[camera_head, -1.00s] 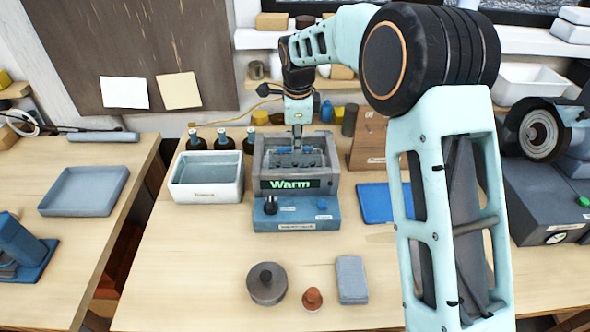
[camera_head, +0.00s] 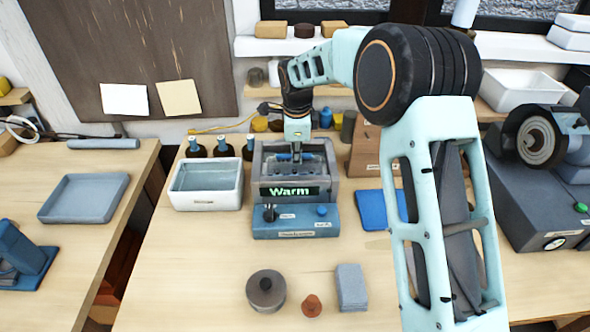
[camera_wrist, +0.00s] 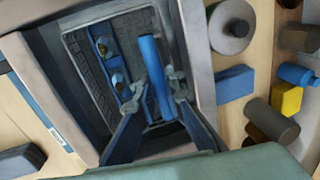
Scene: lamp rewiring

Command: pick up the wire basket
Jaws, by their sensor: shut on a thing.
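The wire basket (camera_wrist: 88,88) sits inside the grey tank (camera_head: 258,168) of the blue-based unit whose display reads "Warm". In the wrist view its dark mesh fills the opening, with a blue rail and small metal parts on the left. A thick blue bar (camera_wrist: 150,62), which looks like its handle, rises toward my camera. My gripper (camera_wrist: 160,88) has one finger on each side of this bar and is shut on it. In the head view my gripper (camera_head: 297,155) points down into the tank. I cannot tell whether the basket is clear of the tank floor.
A white basin (camera_head: 207,202) stands left of the unit, with several dark bottles behind it. A blue mat (camera_head: 372,208) lies to the right, partly behind my arm. A round grey pot (camera_head: 266,290), an orange-brown cone and a grey block stand in front. Bare table lies between.

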